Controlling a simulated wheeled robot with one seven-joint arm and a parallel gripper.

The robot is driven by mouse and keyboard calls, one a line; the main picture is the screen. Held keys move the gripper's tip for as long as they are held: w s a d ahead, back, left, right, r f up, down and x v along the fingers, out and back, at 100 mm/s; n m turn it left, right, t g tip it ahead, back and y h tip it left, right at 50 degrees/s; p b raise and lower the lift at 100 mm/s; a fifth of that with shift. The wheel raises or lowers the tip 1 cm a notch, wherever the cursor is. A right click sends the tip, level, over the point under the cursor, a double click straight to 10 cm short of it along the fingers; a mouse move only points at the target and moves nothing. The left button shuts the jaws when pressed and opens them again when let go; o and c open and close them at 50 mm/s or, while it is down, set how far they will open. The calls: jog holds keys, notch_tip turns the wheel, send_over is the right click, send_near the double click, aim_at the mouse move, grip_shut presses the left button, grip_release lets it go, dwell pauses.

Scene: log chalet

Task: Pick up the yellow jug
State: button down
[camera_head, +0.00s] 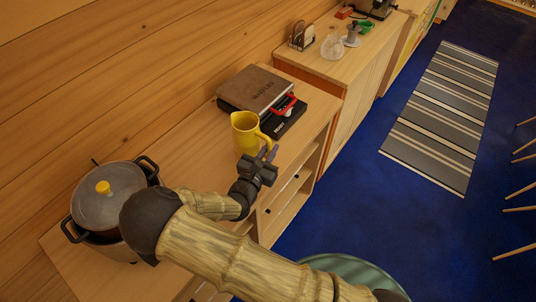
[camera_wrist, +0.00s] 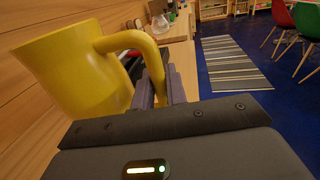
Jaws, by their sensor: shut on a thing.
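The yellow jug (camera_head: 245,130) stands upright at the front of a wooden cabinet top in the head view, its handle towards the right. In the wrist view the jug (camera_wrist: 75,68) fills the left side, close to the camera. My gripper (camera_head: 268,153) reaches it from the front right. In the wrist view its fingers (camera_wrist: 162,85) are shut on the jug's handle. The head view does not clearly show whether the jug's base touches the cabinet top.
A large pot with a lid (camera_head: 108,197) stands on the left. A glass jug (camera_head: 332,47) stands farther back. A wooden wall bounds the left.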

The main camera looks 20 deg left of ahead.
aim_at(270, 140)
notch_tip(270, 140, up, 7)
jog(key=shift+r+b, duration=0.1)
jog(key=shift+b, duration=0.4)
dwell(0.3)
